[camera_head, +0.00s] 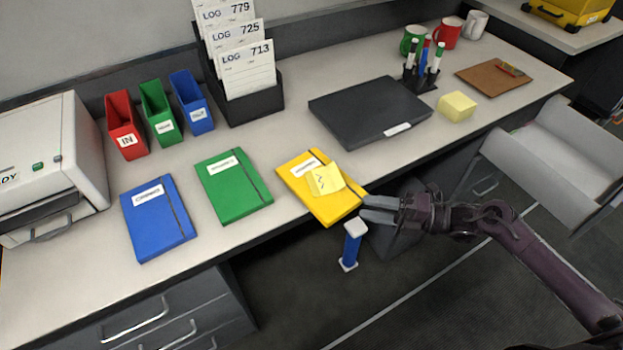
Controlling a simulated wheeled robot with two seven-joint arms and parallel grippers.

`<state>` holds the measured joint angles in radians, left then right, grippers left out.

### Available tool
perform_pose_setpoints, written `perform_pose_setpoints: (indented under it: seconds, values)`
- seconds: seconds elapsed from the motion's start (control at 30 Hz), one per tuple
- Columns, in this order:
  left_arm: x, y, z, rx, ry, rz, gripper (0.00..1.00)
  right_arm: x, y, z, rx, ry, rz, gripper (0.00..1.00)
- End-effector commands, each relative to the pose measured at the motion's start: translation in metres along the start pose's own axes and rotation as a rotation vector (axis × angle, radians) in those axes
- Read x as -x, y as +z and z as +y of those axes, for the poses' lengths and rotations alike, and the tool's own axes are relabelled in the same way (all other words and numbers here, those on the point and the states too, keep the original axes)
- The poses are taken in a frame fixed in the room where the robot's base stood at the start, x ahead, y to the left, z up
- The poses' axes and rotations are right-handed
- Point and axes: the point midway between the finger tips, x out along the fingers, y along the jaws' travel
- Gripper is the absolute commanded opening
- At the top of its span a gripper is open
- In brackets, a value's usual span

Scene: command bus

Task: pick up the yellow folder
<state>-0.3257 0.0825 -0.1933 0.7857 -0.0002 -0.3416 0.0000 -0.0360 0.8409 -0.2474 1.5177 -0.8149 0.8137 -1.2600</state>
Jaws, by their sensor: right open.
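The yellow folder (322,206) lies flat near the front edge of the desk, at the picture's centre, with a white label and a dark elastic band. A yellow sticky note (326,180) with marks on it lies on the folder. My right gripper (364,209) reaches in from the right, open, with its fingertips at the folder's lower right corner. I cannot tell whether the fingers touch the folder or are just beside it. My left gripper is not in view.
A green folder (233,187) and a blue folder (158,222) lie to the left. A closed black laptop (368,107) lies behind to the right. A blue and white object (351,245) shows below the desk's front edge.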

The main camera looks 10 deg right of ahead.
Motion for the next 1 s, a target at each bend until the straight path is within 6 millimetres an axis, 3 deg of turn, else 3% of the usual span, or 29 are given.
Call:
perform_pose_setpoints:
  seconds: [0.4,0.7,1.0]
  values:
    - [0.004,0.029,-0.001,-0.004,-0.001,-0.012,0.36,-0.056,-0.001,0.001,-0.001,0.003,0.000,0.41]
    - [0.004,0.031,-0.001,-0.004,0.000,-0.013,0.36,-0.060,-0.001,-0.001,0.000,0.000,0.000,0.41]
    - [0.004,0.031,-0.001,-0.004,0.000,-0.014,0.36,-0.060,-0.001,-0.001,0.000,0.000,-0.001,0.02]
